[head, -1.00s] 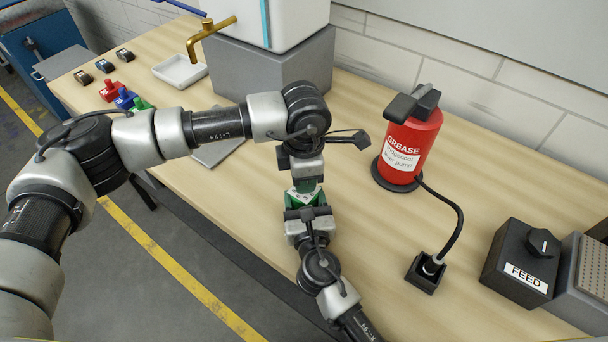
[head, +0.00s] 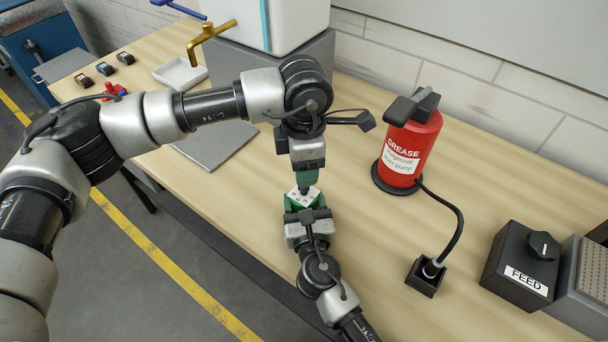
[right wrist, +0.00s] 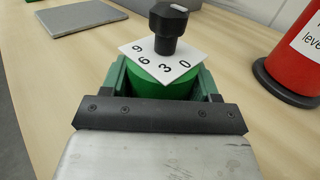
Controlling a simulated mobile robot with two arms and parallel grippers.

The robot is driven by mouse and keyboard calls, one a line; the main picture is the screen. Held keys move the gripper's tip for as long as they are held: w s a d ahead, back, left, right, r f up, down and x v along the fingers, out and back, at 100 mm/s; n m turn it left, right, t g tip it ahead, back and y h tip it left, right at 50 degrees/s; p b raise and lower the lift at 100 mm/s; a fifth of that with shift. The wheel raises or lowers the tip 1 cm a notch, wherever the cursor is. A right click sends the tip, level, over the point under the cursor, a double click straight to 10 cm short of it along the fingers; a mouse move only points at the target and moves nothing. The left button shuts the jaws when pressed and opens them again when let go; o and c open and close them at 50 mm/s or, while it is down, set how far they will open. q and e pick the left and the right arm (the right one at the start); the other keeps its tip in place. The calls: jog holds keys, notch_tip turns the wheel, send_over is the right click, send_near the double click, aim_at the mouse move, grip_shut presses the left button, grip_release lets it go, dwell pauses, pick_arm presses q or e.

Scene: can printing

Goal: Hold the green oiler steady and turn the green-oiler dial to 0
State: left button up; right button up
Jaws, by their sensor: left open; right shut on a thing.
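The green oiler (right wrist: 160,86) is upright between the green fingers of my right gripper (head: 305,206), which is shut on it. On top of the oiler is a white dial plate (right wrist: 140,56) with the figures 9, 6, 3 and 0 on the edges facing the right wrist camera. A black knob (right wrist: 167,28) with a white mark on its top stands at the plate's centre. I cannot tell exactly which figure the mark faces. My left gripper (head: 307,178) is open and points down just above the knob. It hides part of the knob in the head view.
A red grease pump (head: 408,150) on a black base stands to the right, with a hose to a black socket (head: 426,277). A black FEED box (head: 520,265) is at the far right. A grey plate (head: 215,148) and a white tray (head: 180,75) lie to the left.

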pick_arm(q)
notch_tip(320, 180, up, 7)
jog(key=shift+r, duration=0.15)
dwell(0.4)
pick_arm(e)
jog(key=o, duration=1.2)
